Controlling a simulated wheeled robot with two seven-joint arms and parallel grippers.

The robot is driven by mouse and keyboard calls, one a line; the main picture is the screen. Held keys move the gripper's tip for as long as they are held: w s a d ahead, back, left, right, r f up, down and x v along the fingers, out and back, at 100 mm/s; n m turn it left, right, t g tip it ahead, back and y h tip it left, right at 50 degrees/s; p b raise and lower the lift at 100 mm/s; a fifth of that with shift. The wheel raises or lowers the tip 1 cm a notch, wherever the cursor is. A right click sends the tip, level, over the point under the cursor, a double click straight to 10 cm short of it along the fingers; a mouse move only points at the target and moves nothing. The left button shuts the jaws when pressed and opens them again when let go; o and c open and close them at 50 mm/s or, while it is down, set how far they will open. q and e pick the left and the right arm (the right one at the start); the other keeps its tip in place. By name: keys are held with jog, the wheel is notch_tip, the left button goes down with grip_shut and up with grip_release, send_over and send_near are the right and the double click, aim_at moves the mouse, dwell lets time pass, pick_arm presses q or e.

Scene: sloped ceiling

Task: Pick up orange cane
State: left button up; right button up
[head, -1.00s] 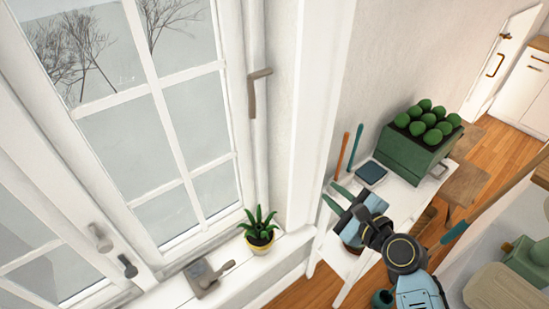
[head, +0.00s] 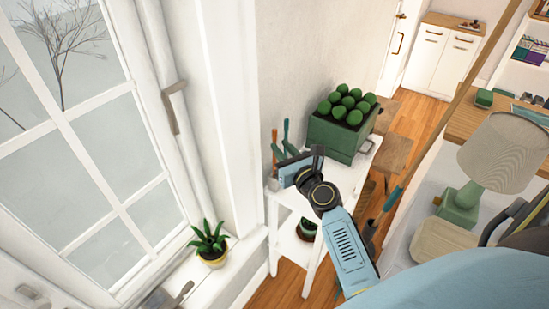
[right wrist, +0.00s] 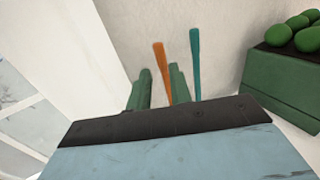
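The orange cane (head: 274,142) stands upright by the wall at the back of the small white table. A teal cane (head: 286,130) stands just right of it. My right gripper (head: 284,150) is in front of both canes, its green fingers pointing at the wall. In the right wrist view the orange cane (right wrist: 162,68) shows between the two parted fingertips (right wrist: 160,76), with the teal cane (right wrist: 195,60) outside the right finger. The gripper is open and empty. The cane's lower part is hidden behind the gripper body. My left gripper is not in view.
A green planter box (head: 328,138) with round green plants stands on the white table (head: 357,172), right of the canes. The window and a potted plant (head: 210,244) are at left. A lamp (head: 500,152) stands at right.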

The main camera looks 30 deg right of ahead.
aim_at(276, 140)
jog(key=w, duration=0.3)
jog(key=w+b, duration=0.1)
jog(key=w, duration=0.1)
jog(key=shift+w+d+f, duration=0.2)
jog(key=shift+d, duration=0.15)
grip_shut()
